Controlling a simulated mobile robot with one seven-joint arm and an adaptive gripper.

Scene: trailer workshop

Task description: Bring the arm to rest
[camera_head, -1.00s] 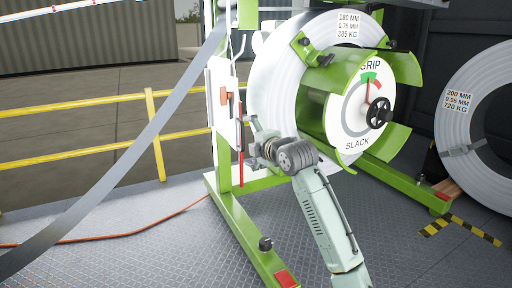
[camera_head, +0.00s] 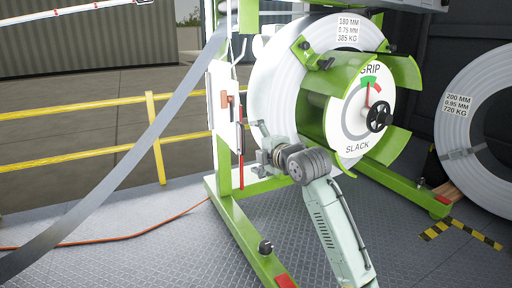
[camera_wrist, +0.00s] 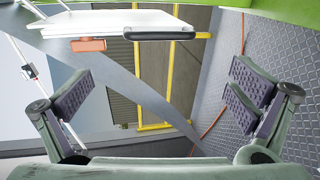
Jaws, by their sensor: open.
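My gripper (camera_wrist: 160,105) is open and empty in the wrist view, with its two padded fingers wide apart. In the head view my gripper (camera_head: 258,142) is at the end of my arm, in front of the green stand and left of the round grip/slack dial (camera_head: 366,112). The arm rises from the lower right of the picture. Its fingers point up and left, close to the stand's post; I cannot tell whether anything touches.
A green decoiler stand (camera_head: 242,232) holds a steel coil (camera_head: 272,85). A grey strip (camera_head: 130,160) slopes down left. Yellow railing (camera_head: 75,159) stands behind. An orange cable (camera_head: 140,237) lies on the floor. Another coil (camera_head: 452,150) stands right. The left floor is mostly clear.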

